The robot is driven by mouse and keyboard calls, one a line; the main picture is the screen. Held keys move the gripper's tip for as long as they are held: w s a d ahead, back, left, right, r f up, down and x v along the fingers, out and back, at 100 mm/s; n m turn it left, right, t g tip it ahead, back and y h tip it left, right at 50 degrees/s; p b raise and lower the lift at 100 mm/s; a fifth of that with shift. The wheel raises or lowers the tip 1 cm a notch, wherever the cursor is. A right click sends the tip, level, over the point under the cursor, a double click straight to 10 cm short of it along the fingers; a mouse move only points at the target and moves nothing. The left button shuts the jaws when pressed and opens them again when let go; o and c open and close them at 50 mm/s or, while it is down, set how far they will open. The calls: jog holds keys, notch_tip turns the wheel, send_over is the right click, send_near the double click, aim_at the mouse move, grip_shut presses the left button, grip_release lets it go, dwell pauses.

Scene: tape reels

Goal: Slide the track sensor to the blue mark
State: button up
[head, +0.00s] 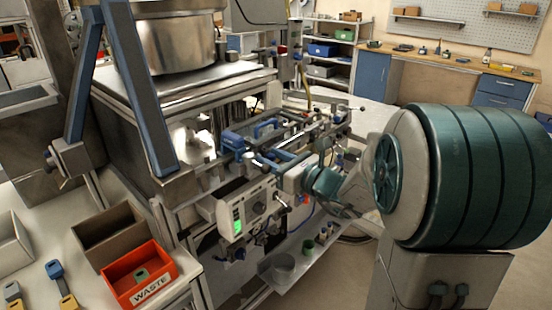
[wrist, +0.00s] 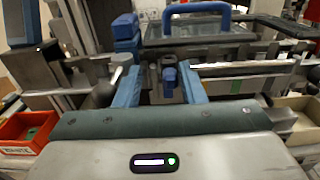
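My gripper (wrist: 160,70) is open in the wrist view, its two blue fingers spread apart. A small dark-blue block with a knob, which looks like the track sensor (wrist: 169,76), stands between the fingers near their tips. Gaps show on both sides of it, and I cannot see contact. A metal rail (wrist: 235,68) runs across behind the fingers. In the head view my gripper reaches the front of the machine, and its fingers are too small to make out. I cannot pick out the blue mark for certain in either view.
A blue handle (wrist: 196,10) on a clear-topped cover stands behind the rail. A red waste bin (head: 138,273) sits on the left bench. A beige tray (wrist: 298,118) lies at the right.

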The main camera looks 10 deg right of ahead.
jog(key=shift+d, duration=0.15)
jog(key=b+v, duration=0.1)
jog(key=v, duration=1.2)
jog(key=shift+s+b, duration=0.3)
jog(key=shift+d, duration=0.15)
